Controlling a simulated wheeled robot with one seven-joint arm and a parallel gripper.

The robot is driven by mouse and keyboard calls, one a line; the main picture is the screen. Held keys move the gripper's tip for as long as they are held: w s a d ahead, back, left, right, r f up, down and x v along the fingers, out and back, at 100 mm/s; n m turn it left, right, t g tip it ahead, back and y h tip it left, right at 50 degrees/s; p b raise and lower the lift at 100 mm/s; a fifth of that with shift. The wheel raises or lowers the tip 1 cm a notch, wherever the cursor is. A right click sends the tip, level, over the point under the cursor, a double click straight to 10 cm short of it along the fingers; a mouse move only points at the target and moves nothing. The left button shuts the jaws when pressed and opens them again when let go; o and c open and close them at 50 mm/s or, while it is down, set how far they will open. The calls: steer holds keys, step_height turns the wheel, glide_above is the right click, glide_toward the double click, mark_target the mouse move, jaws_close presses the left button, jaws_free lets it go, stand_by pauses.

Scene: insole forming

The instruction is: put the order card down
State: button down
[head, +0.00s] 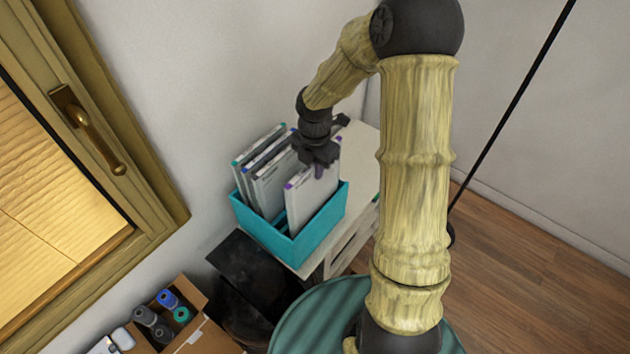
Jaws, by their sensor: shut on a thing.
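A teal open box (293,243) stands on a pale cabinet and holds several upright white cards or folders with coloured corners. My gripper (319,170) is over the right side of the box, pointing down. It is shut on the top edge of the right-most white card (308,200), which has purple corners; I take this for the order card. The card stands upright, and its lower part is hidden behind the box's front wall. I cannot tell whether it touches the bottom. The fingertips are small and partly merge with the card's edge.
The other cards (270,187) stand close on the left in the same box. The pale cabinet top (361,150) shows bare to the right. A cardboard box (196,335) with several bottles or rolls is at lower left, beside a dark surface (240,275). A gold-framed window (150,225) is at left.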

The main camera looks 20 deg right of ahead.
mark_target(315, 183)
step_height(315, 183, down, 2)
steer(key=shift+f, duration=0.15)
steer(key=shift+f+p, duration=0.35)
steer(key=shift+f, duration=1.8)
steer(key=c, duration=1.4)
jaws_free()
steer(key=shift+c, duration=0.2)
step_height(315, 183, up, 12)
steer(key=shift+r+b, duration=0.1)
steer(key=shift+b, duration=0.95)
